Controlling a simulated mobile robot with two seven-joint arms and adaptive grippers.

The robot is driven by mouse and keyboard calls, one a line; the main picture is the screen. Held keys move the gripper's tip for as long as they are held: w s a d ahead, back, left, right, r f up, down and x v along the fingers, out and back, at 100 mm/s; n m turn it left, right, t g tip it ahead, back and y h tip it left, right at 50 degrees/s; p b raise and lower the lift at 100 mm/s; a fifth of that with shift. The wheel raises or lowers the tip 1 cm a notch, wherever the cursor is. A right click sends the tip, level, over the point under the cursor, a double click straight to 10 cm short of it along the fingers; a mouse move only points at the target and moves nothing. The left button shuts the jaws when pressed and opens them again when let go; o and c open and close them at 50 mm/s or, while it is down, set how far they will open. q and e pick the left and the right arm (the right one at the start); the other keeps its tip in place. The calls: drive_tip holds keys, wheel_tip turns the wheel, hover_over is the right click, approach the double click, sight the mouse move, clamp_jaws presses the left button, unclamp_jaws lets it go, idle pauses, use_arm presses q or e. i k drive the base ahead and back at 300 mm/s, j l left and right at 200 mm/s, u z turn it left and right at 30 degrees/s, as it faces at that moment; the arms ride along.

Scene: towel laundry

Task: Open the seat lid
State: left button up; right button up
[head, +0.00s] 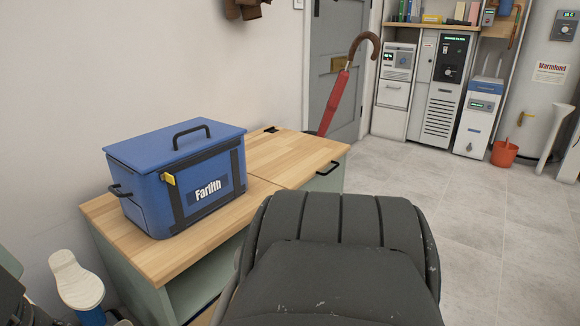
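A wooden-topped bench (110,215) with a pale green body stands against the left wall in the head view. A seam divides its top. The right section, the seat lid (290,152), lies flat and shut, with nothing on it. A dark handle (328,168) sits at its right front edge, and a small dark fitting (271,129) is at its back edge. A blue box (175,180) marked "Farlith" stands on the left section, near the seam. Neither of my grippers is in view.
A red umbrella (335,100) with a brown crook handle stands behind the bench, by the grey door (335,45). Machines (445,95) and a small orange bucket (504,153) stand at the back right. The tiled floor (490,215) on the right is clear.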

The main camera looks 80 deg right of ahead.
sight(288, 158)
drive_tip(key=z, duration=2.75)
drive_tip(key=i+l+z, duration=0.1)
drive_tip(key=i+z, duration=0.65)
drive_tip(key=z, duration=0.25)
